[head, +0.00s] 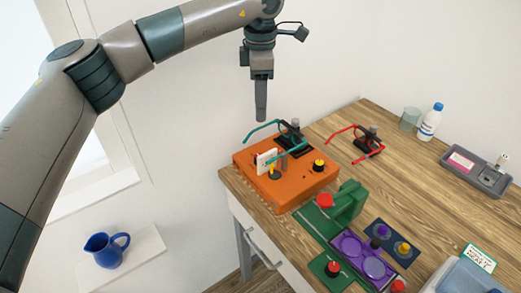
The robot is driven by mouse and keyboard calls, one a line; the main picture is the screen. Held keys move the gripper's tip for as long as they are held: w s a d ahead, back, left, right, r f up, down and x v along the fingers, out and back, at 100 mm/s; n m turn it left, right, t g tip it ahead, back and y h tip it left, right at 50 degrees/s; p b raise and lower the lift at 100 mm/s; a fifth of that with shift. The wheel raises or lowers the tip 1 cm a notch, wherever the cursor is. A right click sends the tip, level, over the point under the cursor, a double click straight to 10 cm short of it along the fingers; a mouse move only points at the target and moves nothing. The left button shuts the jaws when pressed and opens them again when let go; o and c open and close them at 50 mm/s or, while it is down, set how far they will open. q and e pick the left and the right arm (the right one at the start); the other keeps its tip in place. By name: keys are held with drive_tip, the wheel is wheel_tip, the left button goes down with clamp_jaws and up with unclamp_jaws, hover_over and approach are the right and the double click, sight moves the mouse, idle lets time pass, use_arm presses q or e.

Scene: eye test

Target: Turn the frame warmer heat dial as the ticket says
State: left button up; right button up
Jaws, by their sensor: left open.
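The orange box (290,192), which looks like the frame warmer, sits at the table's left corner. A black and yellow knob (319,166) is on its top at the right. A yellow part (274,173) stands near its front, below a small white card (267,161). Teal glasses (262,131) rest over a black pad on top. A green-edged white card (480,258) lies at the right; I cannot read either card or tell which is the ticket. My left gripper (261,113) is open, seen edge-on, pointing down above the box, apart from it.
Red glasses (345,132) on a stand are behind the box. A green device (345,203) with a red knob, a purple tray (347,246) and a dark blue panel (380,236) crowd the front. A grey tray (468,172) and white bottle (430,122) stand at the back right.

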use_arm(q)
drive_tip(key=f, duration=0.1)
drive_tip(key=p, duration=0.6)
approach(260, 156)
wheel_tip(260, 156, down, 7)
drive_tip(key=shift+d+r, duration=0.1)
drive_tip(key=shift+r, duration=0.1)
drive_tip(key=shift+f, duration=0.85)
drive_tip(key=c, duration=1.1)
